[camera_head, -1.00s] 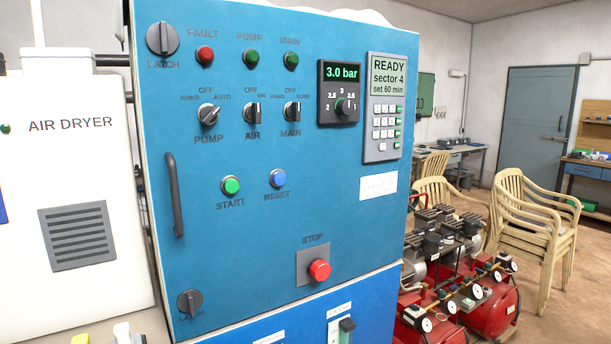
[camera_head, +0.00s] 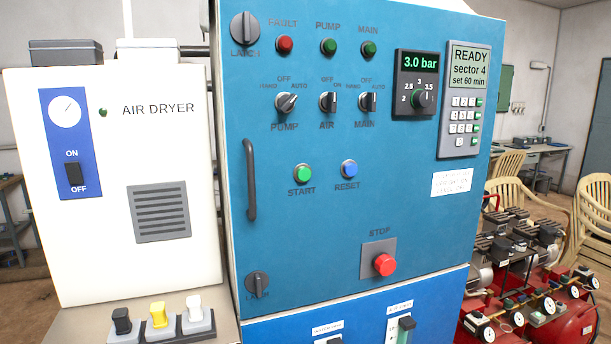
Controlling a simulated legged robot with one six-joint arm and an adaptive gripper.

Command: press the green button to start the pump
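The green START button (camera_head: 303,173) sits on the blue control cabinet (camera_head: 300,225), left of its middle, with the label START under it. The blue RESET button (camera_head: 349,169) is just to its right. The red STOP button (camera_head: 384,264) is lower right on a grey plate. The PUMP selector (camera_head: 286,102) is above START, and its handle points to the upper right. The green PUMP lamp (camera_head: 329,46) is near the top. The display (camera_head: 470,58) reads READY, sector 4, set 60 min. My gripper is not in view.
A white air dryer (camera_head: 110,255) stands left of the cabinet, with black, yellow and white switches (camera_head: 158,315) below it. A dark handle (camera_head: 249,180) sticks out at the cabinet's left edge. Red compressors (camera_head: 540,315) and stacked chairs (camera_head: 595,205) are at the right.

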